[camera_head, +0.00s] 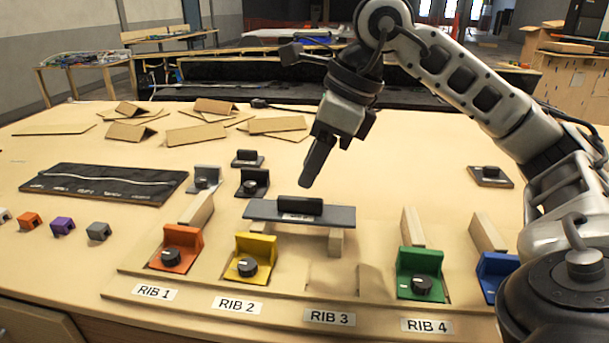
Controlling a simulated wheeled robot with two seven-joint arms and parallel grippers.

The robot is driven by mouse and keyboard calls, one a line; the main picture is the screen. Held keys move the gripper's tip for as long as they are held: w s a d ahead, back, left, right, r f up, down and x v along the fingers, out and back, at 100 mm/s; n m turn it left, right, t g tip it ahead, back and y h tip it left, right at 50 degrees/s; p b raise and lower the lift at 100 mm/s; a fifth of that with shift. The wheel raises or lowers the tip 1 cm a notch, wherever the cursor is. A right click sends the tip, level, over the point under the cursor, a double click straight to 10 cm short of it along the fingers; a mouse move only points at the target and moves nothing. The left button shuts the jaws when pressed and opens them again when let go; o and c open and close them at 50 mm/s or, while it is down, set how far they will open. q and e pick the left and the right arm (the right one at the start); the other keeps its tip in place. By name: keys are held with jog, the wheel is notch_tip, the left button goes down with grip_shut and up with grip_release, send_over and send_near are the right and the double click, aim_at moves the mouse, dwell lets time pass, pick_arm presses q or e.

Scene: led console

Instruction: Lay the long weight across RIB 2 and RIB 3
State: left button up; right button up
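The long weight (257,210) is a dark grey slab with a black grip bar (300,206) on its top. It lies roughly level in the RIB 2 and RIB 3 area. Its right part sits over a wooden rib (336,241) behind the RIB 3 label (330,317). My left gripper is out of view.
Orange (178,248), green (420,274) and blue (493,274) blocks with knobs stand along the front. Bare wooden ribs show behind RIB 1 (197,209) and RIB 4 (413,228). A black panel (105,183) lies at left. Cardboard pieces (195,134) lie farther back.

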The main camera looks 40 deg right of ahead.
jog(key=p+v, duration=0.1)
jog(key=v, duration=0.7)
jog(key=shift+r+p, duration=0.2)
jog(key=shift+p, duration=0.2)
jog(key=shift+s, duration=0.1)
